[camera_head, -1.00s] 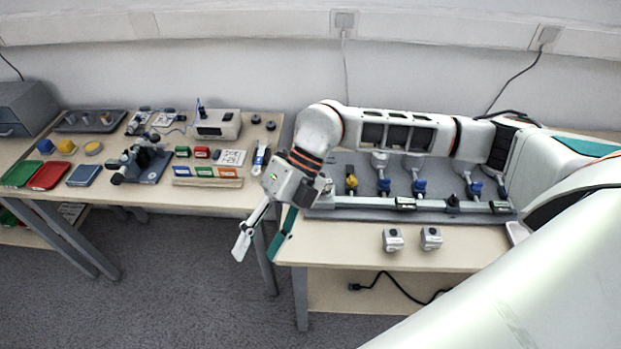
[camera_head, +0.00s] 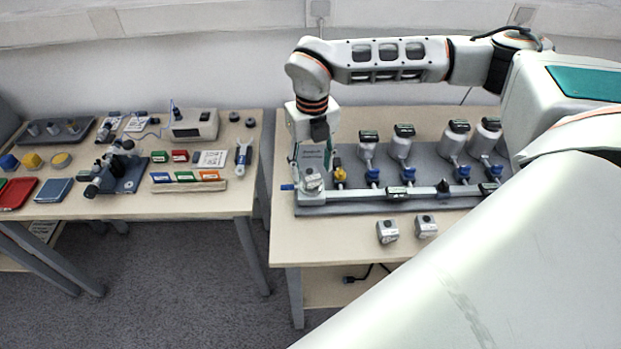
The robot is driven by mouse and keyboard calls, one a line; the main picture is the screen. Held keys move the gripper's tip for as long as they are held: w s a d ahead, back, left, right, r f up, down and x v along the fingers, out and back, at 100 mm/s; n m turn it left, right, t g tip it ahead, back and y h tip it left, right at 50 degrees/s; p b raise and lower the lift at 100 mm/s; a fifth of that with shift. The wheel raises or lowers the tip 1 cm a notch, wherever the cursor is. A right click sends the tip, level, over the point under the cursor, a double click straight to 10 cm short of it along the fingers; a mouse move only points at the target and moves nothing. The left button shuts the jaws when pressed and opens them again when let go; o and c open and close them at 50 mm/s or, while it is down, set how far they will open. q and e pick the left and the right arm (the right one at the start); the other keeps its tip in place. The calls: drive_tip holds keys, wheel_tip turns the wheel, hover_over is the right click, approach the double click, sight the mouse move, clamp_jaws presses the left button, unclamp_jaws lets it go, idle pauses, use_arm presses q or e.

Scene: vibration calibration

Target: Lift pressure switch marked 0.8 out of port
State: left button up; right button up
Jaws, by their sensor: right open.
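A small grey-and-white block (camera_head: 312,182), seemingly a pressure switch, sits upright at the left end of the pipe manifold (camera_head: 340,194). Its marking is too small to read. My right gripper (camera_head: 312,166) points down right over this block, open, with its fingers close around or just above it; whether they touch it I cannot tell. Two similar grey switches, a left one (camera_head: 387,232) and a right one (camera_head: 426,226), stand on the bare front of the right table. My left gripper is not in view.
The manifold lies on a grey base plate (camera_head: 430,203) with a yellow valve (camera_head: 339,174), blue valves (camera_head: 372,176) and several grey cylinders (camera_head: 400,147) behind it. The left table (camera_head: 215,204) holds trays, a microscope-like device (camera_head: 115,168) and coloured boxes. A gap separates the tables.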

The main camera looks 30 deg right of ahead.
wheel_tip(320, 180, down, 3)
drive_tip(key=shift+w+f, duration=0.15)
drive_tip(key=shift+f, duration=0.05)
drive_tip(key=shift+a, duration=0.1)
clamp_jaws()
drive_tip(key=shift+r, duration=0.1)
wheel_tip(320, 180, up, 19)
drive_tip(key=p, duration=0.2)
wheel_tip(320, 180, up, 5)
drive_tip(key=p, duration=0.4)
hover_over(311, 174)
idle(0.5)
